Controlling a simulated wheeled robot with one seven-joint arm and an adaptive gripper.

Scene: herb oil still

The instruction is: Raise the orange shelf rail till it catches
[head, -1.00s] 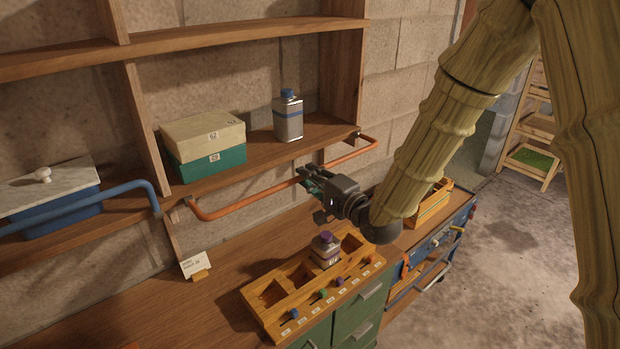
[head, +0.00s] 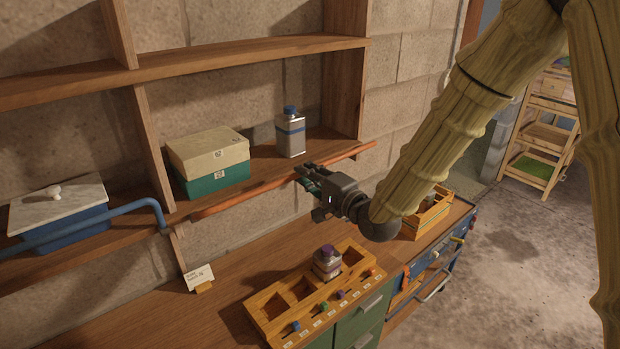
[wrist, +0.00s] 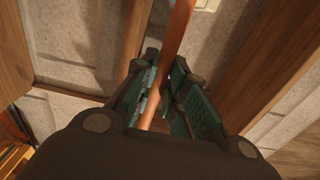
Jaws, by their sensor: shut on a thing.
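The orange shelf rail (head: 245,196) runs along the front edge of the right shelf bay, in front of the shelf board. My gripper (head: 308,178) is shut on the rail, right of its middle. In the wrist view the rail (wrist: 176,40) passes between the green-padded fingers (wrist: 165,100). The rail now sits about level with the shelf edge, and its bent end arms are hardly visible. Whether a catch has engaged cannot be seen.
A metal flask (head: 290,136) and a cream-and-green box (head: 208,162) stand on the shelf behind the rail. A blue rail (head: 100,222) is at the left. Below, a wooden rack (head: 262,306) holds a purple-capped bottle (head: 327,262). A wooden crate (head: 428,216) stands right of my gripper.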

